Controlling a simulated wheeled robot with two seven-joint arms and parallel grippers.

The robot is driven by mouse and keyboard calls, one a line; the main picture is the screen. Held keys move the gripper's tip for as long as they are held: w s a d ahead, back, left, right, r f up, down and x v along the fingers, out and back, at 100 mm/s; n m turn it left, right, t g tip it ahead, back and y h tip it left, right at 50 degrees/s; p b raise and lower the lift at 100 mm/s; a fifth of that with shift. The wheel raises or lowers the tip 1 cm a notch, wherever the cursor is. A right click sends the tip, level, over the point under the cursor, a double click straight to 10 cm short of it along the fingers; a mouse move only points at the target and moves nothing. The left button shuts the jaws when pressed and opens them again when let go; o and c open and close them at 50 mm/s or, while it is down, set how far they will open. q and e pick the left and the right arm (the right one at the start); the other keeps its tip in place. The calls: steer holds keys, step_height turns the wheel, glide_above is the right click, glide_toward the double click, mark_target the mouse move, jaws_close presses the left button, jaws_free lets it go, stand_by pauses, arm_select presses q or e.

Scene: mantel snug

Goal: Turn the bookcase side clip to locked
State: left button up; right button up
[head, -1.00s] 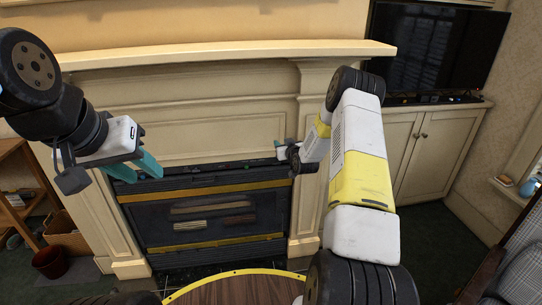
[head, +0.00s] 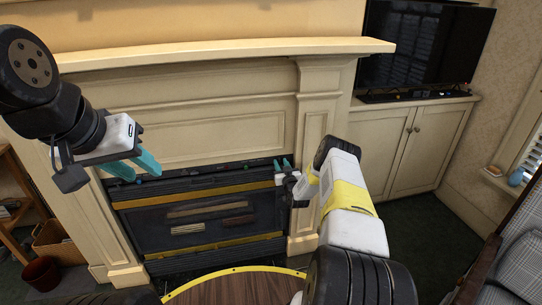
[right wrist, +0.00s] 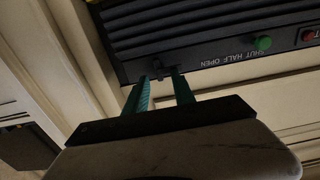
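No bookcase side clip can be made out for certain in these views. An open wooden shelf unit (head: 14,205) stands at the far left of the head view, cut by the edge. My right gripper (head: 282,162) is at the upper right corner of the dark fireplace insert, fingers pointing up in the head view. In the right wrist view, its teal fingers (right wrist: 161,76) are apart, with a small dark lever (right wrist: 158,71) at the insert's edge between their tips; contact cannot be told. My left gripper (head: 136,166) is open and empty in front of the mantel's left side.
The fireplace insert (head: 150,220) carries a label reading "SHUT HALF OPEN" beside a green knob (right wrist: 262,43) and a red button (right wrist: 308,35). A round wooden table (head: 235,290) stands in front. A cabinet (head: 430,150) with a television (head: 415,45) is at right, a checked chair (head: 520,250) nearer.

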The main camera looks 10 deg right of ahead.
steer(key=shift+w, duration=0.6)
jaws_close()
